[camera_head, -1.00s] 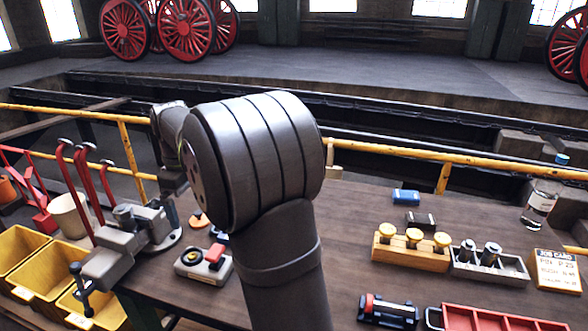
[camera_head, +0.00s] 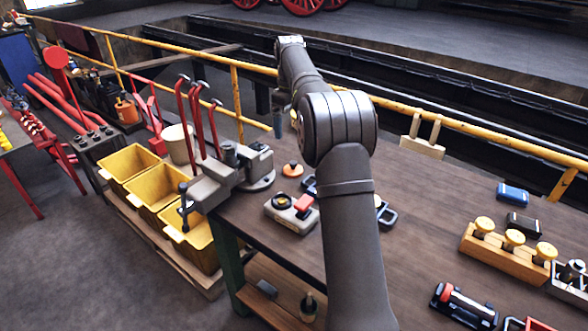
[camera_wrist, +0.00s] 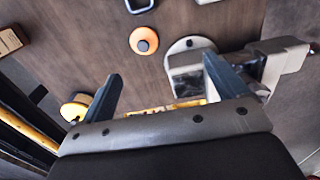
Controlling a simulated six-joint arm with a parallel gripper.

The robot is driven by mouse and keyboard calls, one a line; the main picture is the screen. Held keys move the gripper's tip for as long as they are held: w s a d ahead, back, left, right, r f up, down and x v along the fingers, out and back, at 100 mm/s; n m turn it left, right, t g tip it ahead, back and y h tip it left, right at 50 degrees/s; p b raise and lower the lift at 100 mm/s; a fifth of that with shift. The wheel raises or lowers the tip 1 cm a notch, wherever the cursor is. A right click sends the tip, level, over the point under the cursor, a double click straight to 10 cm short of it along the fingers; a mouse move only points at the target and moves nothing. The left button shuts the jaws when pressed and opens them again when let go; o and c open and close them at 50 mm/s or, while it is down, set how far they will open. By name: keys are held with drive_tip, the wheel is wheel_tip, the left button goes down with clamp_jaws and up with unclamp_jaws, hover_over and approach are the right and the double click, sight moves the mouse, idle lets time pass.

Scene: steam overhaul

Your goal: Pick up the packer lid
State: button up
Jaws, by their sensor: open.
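An orange round piece with a dark knob (camera_head: 292,169), which looks like the packer lid, lies on the bench between the vise and the grey device. It shows at upper centre in the wrist view (camera_wrist: 143,40). My gripper (camera_wrist: 165,88) is open, with nothing between its fingers, and both dark fingertips show. In the head view my gripper (camera_head: 278,122) hangs near the bench's far edge, beyond the orange piece and apart from it. A yellow round piece with a dark knob (camera_wrist: 75,108) shows by the left finger in the wrist view; what it is I cannot tell.
The grey vise (camera_head: 225,180) stands just left of the orange piece. A grey device with a red block (camera_head: 292,212) sits in front of it. A yellow rail (camera_head: 445,122) runs behind the bench. Yellow bins (camera_head: 130,162) stand at left. A wooden block with knobs (camera_head: 505,253) is at right.

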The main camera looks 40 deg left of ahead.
hover_over(293, 162)
drive_tip(key=f, duration=0.2)
wheel_tip(293, 162, down, 18)
drive_tip(key=shift+r, duration=0.2)
drive_tip(key=c, duration=1.1)
drive_tip(key=shift+o, duration=0.2)
drive_tip(key=shift+r, duration=0.1)
